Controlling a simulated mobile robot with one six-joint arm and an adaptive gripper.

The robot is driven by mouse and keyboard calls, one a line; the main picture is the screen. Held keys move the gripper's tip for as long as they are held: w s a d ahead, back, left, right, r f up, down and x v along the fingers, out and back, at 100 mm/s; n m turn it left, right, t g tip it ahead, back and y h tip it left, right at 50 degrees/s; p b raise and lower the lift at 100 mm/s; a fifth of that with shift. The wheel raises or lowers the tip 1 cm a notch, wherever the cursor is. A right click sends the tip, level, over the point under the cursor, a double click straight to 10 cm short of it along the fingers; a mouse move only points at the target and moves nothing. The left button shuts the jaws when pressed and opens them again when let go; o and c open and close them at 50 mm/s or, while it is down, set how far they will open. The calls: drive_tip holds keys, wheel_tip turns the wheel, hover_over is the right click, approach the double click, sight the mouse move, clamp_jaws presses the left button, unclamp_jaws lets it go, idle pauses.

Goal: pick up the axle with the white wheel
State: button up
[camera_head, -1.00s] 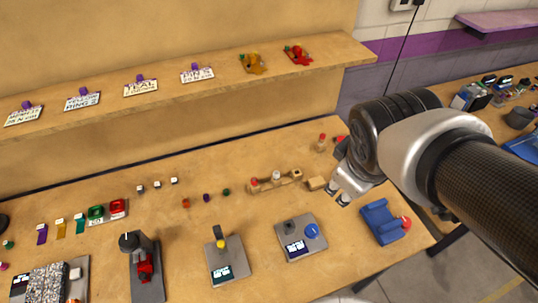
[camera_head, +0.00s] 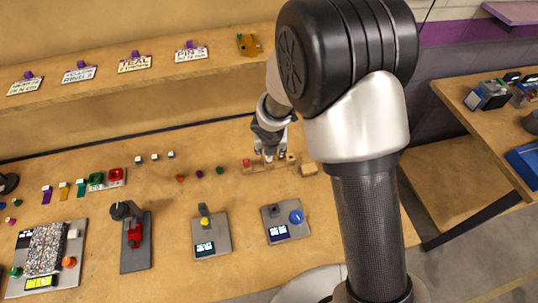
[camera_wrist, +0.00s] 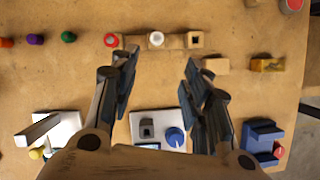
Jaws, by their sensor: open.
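The axle with the white wheel (camera_wrist: 156,39) stands in a small wooden rack (camera_wrist: 175,42), seen from above as a white disc with a ring. A red-topped piece (camera_wrist: 111,40) is at the rack's left end, and a square hole shows at its right end. My gripper (camera_wrist: 158,68) is open and empty. In the wrist view its fingertips sit to either side of the white wheel's column, a little nearer the bottom than the rack. In the head view my gripper (camera_head: 270,150) hangs over the rack (camera_head: 257,167) and partly hides the axle.
A wooden block (camera_wrist: 215,64) lies right of the rack. Green (camera_wrist: 68,37), purple (camera_wrist: 36,39) and orange pieces stand to its left. A grey plate with a blue knob (camera_head: 296,216) is in front. The shelf (camera_head: 120,90) runs behind.

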drive_tip(key=b, duration=0.4)
hover_over(269, 157)
drive_tip(key=s, duration=0.2)
wheel_tip(269, 157, down, 8)
drive_tip(key=f, duration=0.1)
drive_tip(key=b+x, duration=0.1)
drive_tip(key=x, duration=0.3)
drive_tip(key=shift+w+f+b, duration=0.1)
drive_tip(key=shift+f+b, duration=0.2)
drive_tip(key=shift+b, duration=0.1)
drive_tip(key=shift+c, duration=0.3)
drive_tip(key=c, duration=0.9)
